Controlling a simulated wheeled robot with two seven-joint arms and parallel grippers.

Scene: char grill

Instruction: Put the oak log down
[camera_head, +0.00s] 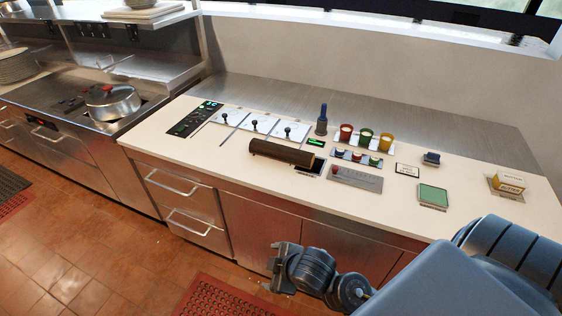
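The oak log (281,152) is a dark brown cylinder with a paler cut end. It lies on its side on the white counter (225,155), near the front edge, and no gripper touches it. My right gripper (277,266) is in front of the counter's cabinets, below and clear of the log. Its fingers look spread, with nothing seen between them. My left gripper is not in view.
A green pad (433,195) and a butter box (507,184) stand right. A lidded pot (112,102) sits on the stove at left.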

